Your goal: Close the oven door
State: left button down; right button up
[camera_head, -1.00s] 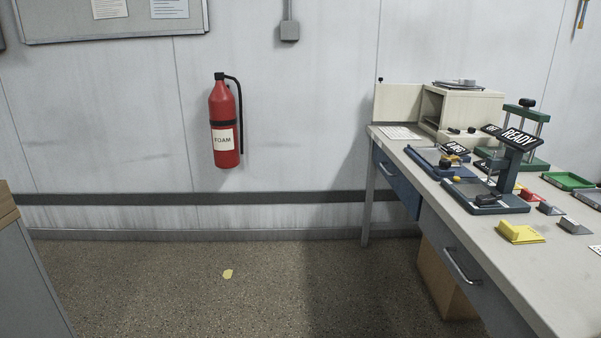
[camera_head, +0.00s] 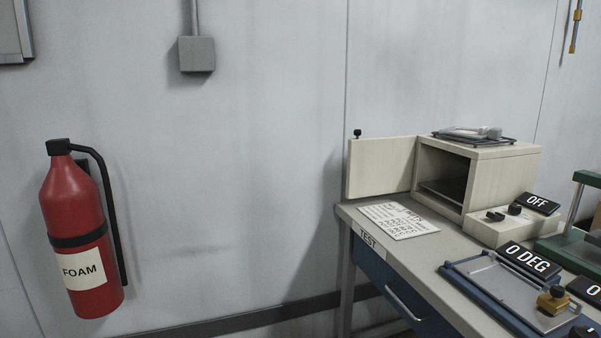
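The oven (camera_head: 505,168) is a cream box at the far end of the workbench, in the right half of the head view. Its door (camera_head: 380,167) stands wide open, swung out to the left of the dark opening. A small black knob (camera_head: 357,133) shows at the door's outer top edge. A dark shelf (camera_head: 446,190) is visible inside the opening. A control base with dark knobs and an "OFF" sign (camera_head: 541,204) sits at the oven's front. Neither of my grippers is in view.
A printed sheet (camera_head: 398,220) lies on the workbench (camera_head: 385,251) before the door. A blue plate device (camera_head: 515,290) with a "0 DEG" sign (camera_head: 529,261) stands nearer. A green-framed press (camera_head: 575,240) is at right. A red extinguisher (camera_head: 76,230) hangs on the left wall.

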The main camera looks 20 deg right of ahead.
aim_at(381, 165)
jog(key=i, duration=1.35)
jog(key=z, duration=0.3)
